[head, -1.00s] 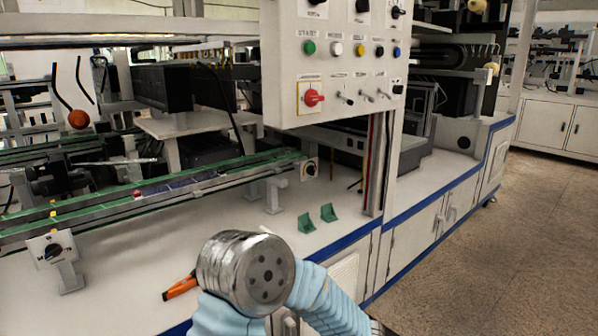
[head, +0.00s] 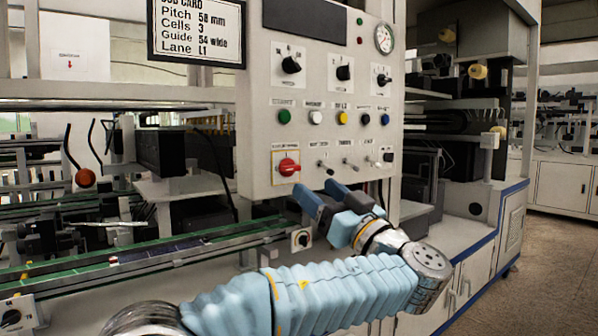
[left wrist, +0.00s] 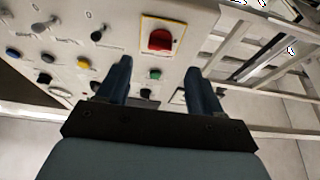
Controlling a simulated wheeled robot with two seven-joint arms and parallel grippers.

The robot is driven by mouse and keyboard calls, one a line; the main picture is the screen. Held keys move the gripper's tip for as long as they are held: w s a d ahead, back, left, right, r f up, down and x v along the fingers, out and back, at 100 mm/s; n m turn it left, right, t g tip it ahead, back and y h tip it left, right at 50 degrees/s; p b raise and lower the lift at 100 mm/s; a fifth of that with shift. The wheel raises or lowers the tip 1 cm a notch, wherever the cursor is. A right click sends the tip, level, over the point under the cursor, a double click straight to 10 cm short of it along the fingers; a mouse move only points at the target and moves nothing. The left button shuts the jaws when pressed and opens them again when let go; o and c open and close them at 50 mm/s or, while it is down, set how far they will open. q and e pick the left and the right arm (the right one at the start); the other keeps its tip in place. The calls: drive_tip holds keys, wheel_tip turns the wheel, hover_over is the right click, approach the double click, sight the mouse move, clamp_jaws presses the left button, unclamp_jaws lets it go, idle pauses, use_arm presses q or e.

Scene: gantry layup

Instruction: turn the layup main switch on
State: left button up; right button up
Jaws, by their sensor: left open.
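The main switch (head: 289,167) is a red rotary knob on a yellow-edged plate at the lower left of the control panel (head: 258,100). Its handle looks roughly level in the head view. My left gripper (head: 321,194) is open and empty, just below and to the right of the knob, apart from it. In the left wrist view the red knob (left wrist: 160,40) lies ahead of the gap between the two fingertips (left wrist: 158,66), not between them. The panel appears turned over there. My right gripper is not in view.
Small toggles (head: 325,165) sit right of the red knob, with coloured buttons (head: 315,118) and black selector knobs (head: 291,65) above. A rail with a small knob (head: 302,239) ends below the panel. Open floor (head: 540,250) lies at the right.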

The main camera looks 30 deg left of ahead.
sight(294, 171)
use_arm(q)
drive_tip(key=p+x, duration=0.1)
drive_tip(key=x, duration=0.6)
drive_tip(key=shift+c, duration=0.3)
drive_tip(key=c, duration=1)
drive_tip(key=shift+f, duration=0.1)
